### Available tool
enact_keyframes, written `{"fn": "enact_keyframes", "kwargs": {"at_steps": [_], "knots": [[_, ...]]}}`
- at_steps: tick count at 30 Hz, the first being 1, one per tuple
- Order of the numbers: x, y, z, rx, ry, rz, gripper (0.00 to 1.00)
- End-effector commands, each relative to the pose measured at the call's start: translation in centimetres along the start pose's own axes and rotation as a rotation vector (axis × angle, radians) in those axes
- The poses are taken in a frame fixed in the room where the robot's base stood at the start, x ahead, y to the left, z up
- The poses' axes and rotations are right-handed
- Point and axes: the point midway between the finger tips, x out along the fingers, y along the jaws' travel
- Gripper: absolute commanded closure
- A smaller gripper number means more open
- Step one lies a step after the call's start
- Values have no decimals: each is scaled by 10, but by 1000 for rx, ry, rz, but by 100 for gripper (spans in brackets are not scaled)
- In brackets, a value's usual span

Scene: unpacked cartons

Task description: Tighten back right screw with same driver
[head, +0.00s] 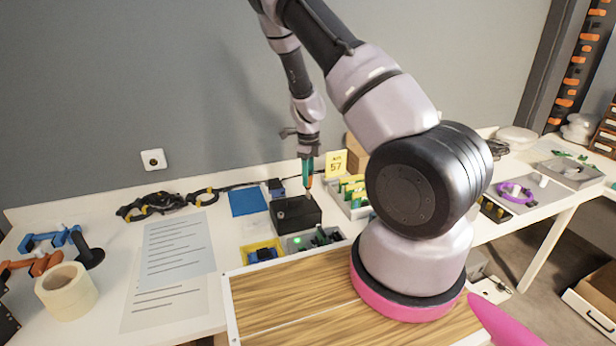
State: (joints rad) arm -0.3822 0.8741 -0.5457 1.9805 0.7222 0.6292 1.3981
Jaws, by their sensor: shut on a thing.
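My gripper (308,150) points down over the workbench and is shut on a driver (308,172) with a teal and orange handle. The driver stands about upright above the back right part of a black box (295,214). Its lower end is at or just above the box's top; I cannot tell whether it touches a screw. The back right screw is too small to make out. A small dark spot shows on the box's top toward the left.
Paper sheets (178,250) and a tape roll (66,291) lie left. My arm hides part of the right side.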

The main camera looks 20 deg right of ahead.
Motion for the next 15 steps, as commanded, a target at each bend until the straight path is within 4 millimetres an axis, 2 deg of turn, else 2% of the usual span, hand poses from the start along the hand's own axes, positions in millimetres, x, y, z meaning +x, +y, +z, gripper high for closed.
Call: {"fn": "enact_keyframes", "kwargs": {"at_steps": [15], "knots": [[-27,0,0,0,-1,-1,100]]}}
